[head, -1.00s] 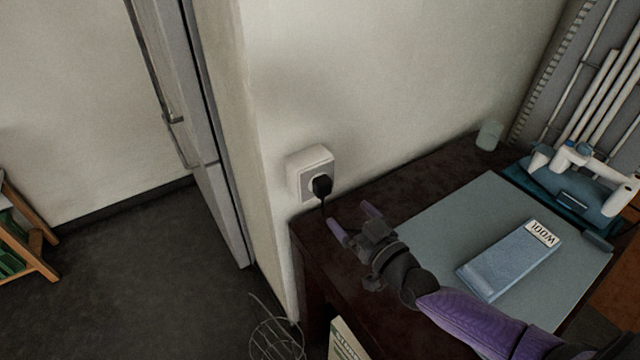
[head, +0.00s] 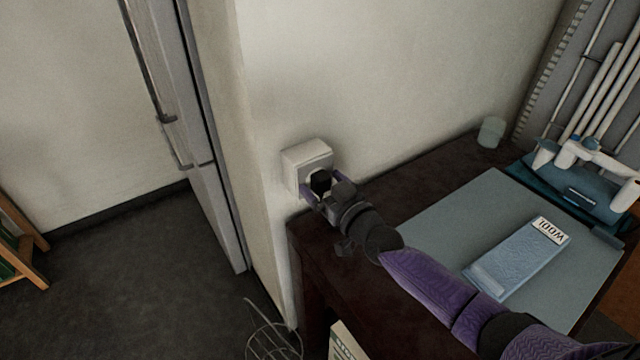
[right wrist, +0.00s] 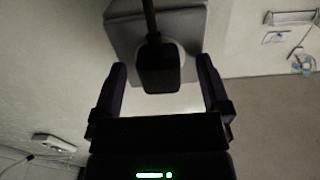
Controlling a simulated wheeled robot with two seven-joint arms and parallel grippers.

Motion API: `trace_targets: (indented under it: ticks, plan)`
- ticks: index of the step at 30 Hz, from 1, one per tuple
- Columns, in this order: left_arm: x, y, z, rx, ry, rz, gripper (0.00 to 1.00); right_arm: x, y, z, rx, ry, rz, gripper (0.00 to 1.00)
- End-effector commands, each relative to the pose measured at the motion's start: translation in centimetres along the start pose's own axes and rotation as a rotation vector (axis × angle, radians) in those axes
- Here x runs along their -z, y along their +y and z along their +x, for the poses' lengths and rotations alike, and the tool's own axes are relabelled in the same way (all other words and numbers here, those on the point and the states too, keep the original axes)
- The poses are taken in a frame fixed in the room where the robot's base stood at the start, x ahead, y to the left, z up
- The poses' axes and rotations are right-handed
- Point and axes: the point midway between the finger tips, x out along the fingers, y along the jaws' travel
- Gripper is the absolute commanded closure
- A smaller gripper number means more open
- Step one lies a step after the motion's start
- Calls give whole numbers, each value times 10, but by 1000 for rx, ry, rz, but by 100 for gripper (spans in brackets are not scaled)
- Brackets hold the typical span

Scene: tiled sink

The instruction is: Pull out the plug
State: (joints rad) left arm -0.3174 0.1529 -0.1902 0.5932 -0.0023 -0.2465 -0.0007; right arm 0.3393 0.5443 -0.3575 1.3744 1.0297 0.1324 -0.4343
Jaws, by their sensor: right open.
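The black plug (head: 320,183) sits in the white wall socket (head: 306,157) above the dark table's left end. My right gripper (head: 320,190) is at the socket, open, with its fingers on either side of the plug. In the right wrist view the plug (right wrist: 158,68) with its cord lies between the two open fingertips of my right gripper (right wrist: 160,75), with a gap on each side. The socket (right wrist: 190,35) shows behind it. My left gripper is not in view.
The dark table (head: 395,182) carries a grey mat (head: 440,225), a blue wool packet (head: 520,258), a blue-white appliance (head: 590,180) and a small cup (head: 491,132). A wire basket (head: 272,335) stands on the floor below the socket.

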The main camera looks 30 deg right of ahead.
Motion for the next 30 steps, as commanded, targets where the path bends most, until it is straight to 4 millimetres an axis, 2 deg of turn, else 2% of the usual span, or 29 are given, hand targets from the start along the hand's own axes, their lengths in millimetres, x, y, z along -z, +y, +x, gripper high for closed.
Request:
trace_targets:
  ticks: [15,30]
  plan:
    - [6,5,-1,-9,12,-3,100,1,0,0,0,0,-2,3]
    - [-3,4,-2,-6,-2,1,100,0,0,0,0,0,-2,3]
